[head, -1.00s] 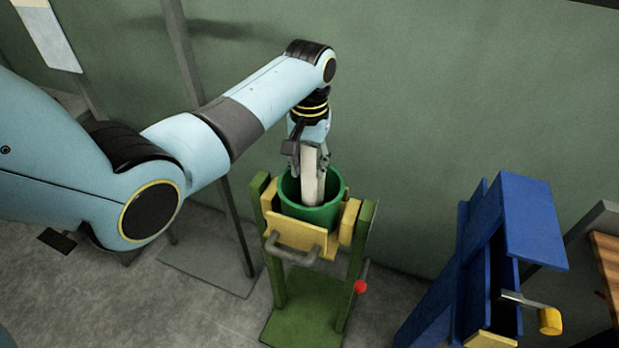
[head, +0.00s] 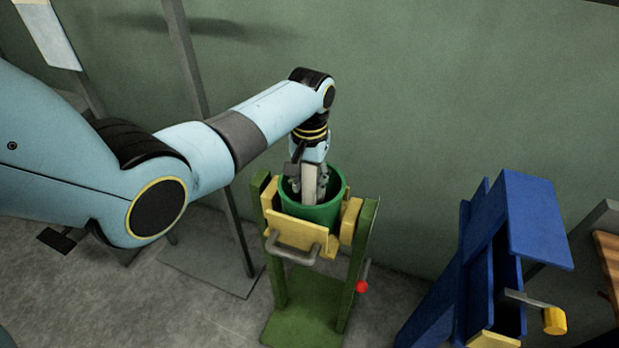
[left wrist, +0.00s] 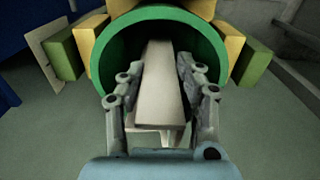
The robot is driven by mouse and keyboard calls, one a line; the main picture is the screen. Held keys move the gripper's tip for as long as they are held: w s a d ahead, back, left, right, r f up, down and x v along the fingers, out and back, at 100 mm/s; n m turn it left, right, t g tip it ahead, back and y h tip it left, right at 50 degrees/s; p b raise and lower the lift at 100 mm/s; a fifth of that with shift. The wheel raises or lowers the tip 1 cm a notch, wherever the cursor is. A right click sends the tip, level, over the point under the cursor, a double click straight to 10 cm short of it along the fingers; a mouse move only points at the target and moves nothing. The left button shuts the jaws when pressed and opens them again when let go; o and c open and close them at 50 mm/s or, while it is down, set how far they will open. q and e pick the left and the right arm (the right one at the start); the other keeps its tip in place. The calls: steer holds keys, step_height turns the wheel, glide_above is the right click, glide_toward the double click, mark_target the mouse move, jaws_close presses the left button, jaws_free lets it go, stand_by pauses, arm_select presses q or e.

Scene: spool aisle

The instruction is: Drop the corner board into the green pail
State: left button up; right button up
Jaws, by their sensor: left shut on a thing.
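The corner board (head: 309,184) is a pale, long strip, held upright with its lower part inside the green pail. It also shows in the left wrist view (left wrist: 160,85), running from between my fingers into the pail. The green pail (head: 323,214) sits in a yellow and green stand; its rim shows in the left wrist view (left wrist: 215,50). My left gripper (head: 307,177) is shut on the corner board, with its fingertips at the pail's mouth. The board's lower end is hidden inside the pail. My right gripper is not in view.
The stand has yellow blocks (head: 296,232), a grey handle (head: 292,248) and a red knob (head: 361,287). A blue frame (head: 535,225) with a yellow-ended lever (head: 554,320) stands at the right. A grey post (head: 233,215) rises left of the pail, and a green wall is behind.

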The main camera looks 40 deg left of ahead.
arm_select(q)
steer(key=o, duration=1)
steer(key=shift+r, duration=0.3)
step_height(320, 180, up, 13)
steer(key=shift+f+p, duration=0.15)
steer(key=shift+p, duration=0.35)
